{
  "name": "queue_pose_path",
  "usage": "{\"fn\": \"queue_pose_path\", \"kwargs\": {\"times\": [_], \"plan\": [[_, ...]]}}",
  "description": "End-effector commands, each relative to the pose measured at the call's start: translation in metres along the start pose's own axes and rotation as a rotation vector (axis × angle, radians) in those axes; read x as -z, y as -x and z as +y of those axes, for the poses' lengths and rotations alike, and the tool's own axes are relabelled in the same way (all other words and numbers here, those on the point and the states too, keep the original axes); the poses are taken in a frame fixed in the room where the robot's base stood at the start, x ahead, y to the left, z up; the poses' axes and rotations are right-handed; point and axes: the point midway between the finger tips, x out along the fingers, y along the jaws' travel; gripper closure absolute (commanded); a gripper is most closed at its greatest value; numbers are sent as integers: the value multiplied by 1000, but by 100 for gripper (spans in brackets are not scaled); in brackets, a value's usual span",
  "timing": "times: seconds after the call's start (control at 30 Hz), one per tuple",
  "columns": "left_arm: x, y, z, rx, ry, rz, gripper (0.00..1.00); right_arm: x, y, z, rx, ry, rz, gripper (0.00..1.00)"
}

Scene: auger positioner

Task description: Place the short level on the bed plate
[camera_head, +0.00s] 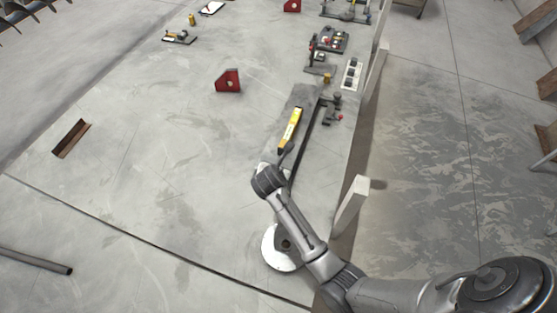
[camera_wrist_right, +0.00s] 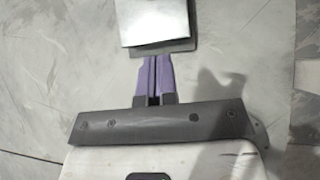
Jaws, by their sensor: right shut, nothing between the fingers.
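A yellow level (camera_head: 291,127) with dark ends lies lengthwise on a long dark grey plate, which I take for the bed plate (camera_head: 301,95). My right gripper shows in the right wrist view (camera_wrist_right: 153,62) with its purple fingers shut together and nothing between them. In the head view my right wrist is just in front of the level's near end and hides the fingertips. Beyond the fingertips in the wrist view is a pale flat block (camera_wrist_right: 154,24); I cannot tell what it is. My left gripper is not in view.
A red block (camera_head: 228,81) stands left of the plate and a brown angle piece (camera_head: 71,138) farther left. Several small tools and a white socket strip (camera_head: 351,75) are at the back right.

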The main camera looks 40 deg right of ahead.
Motion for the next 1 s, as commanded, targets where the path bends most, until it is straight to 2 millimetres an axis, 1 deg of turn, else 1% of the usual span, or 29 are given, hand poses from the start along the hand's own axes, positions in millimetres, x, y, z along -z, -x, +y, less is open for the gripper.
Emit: {"fn": "queue_pose_path", "kwargs": {"times": [0.03,0.13,0.27,0.37,0.8,0.83,0.9,1.0], "plan": [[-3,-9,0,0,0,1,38,2,-8,6,1,48,-8,100],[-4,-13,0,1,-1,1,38,-1,-13,13,6,123,-20,100],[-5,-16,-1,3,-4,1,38,-3,-22,17,10,168,-28,100],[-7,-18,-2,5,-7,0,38,-3,-34,17,11,176,-29,100],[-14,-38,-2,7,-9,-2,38,-5,-115,16,10,173,-27,100],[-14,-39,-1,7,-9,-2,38,-6,-119,16,10,172,-27,100],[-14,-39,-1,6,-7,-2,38,-16,-124,18,10,171,-29,100],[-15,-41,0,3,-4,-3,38,-23,-131,19,9,170,-28,100]]}}
